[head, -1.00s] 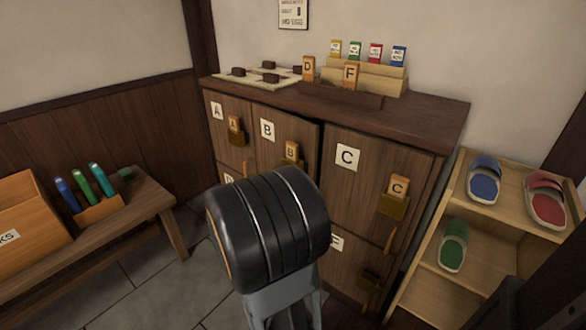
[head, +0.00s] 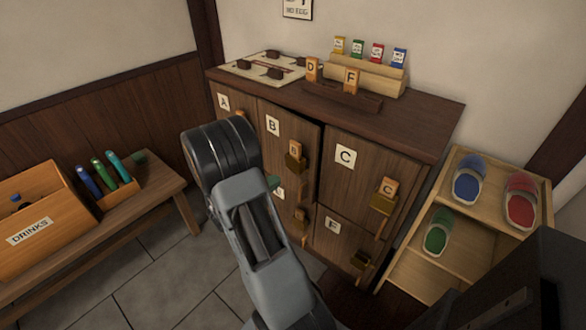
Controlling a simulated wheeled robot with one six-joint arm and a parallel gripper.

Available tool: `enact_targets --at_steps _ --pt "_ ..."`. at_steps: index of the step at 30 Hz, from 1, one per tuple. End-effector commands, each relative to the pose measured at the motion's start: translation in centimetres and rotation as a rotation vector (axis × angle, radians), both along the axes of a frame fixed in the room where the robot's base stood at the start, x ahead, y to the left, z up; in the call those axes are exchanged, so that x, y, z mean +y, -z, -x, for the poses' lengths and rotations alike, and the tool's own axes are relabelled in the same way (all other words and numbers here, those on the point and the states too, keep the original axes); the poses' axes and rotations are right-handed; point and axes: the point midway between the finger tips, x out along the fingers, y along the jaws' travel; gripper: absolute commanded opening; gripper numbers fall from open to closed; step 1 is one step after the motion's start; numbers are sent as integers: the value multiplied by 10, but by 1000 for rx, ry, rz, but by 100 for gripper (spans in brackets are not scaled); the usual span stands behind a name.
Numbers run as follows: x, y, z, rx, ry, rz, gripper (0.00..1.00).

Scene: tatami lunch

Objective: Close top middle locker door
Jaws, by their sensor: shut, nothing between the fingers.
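The top middle locker door (head: 281,151), marked B, is dark wood in the upper row of the locker cabinet. It stands slightly ajar, with a dark gap along its right edge beside door C (head: 355,185).
The cabinet top (head: 430,125) holds a game board (head: 240,66), tags D and F and a wooden rack. A slipper shelf (head: 480,238) stands close on the right. A bench (head: 160,185) with a drinks box (head: 35,205) is on the left. Tiled floor lies between.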

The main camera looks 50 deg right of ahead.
Motion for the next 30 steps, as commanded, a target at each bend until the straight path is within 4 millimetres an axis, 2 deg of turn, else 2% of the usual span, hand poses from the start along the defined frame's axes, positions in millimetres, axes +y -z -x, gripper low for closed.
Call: enact_targets --at_steps 6,13,19,30 --pt "-41 0 8 1 5 -1 0" --pt "-70 0 12 1 1 -1 0" --pt "-82 0 14 2 0 -1 0" --pt "-85 0 14 2 -1 -1 0"
